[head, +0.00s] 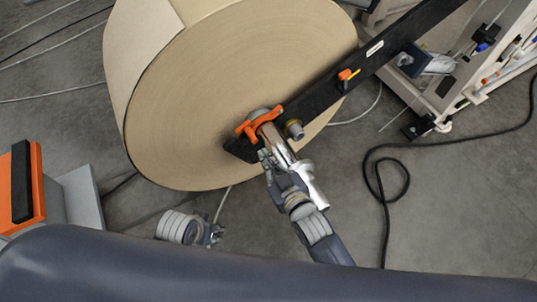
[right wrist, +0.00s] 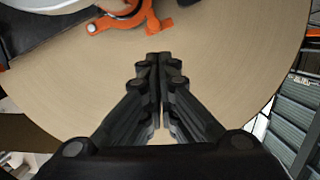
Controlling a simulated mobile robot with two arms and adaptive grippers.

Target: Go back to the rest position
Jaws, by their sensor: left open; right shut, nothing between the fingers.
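A large brown kraft roll (head: 200,110) fills the upper middle of the head view. An orange lever piece (head: 259,121) sits at its core, at the end of a black bar (head: 370,58), with a shiny metal cylinder (head: 312,185) below. My right gripper (head: 266,158) is beside this metal part in the picture; contact cannot be told. In the right wrist view, my right gripper (right wrist: 160,58) is shut and empty in front of the roll face (right wrist: 215,65), below the orange lever piece (right wrist: 125,15). My left gripper (head: 217,234) is small, open and empty, below the roll.
An orange and black block (head: 22,185) stands at the left edge. A white machine frame (head: 470,70) stands at the upper right. A black cable (head: 385,195) loops on the grey floor (head: 460,205), which is otherwise clear at the right.

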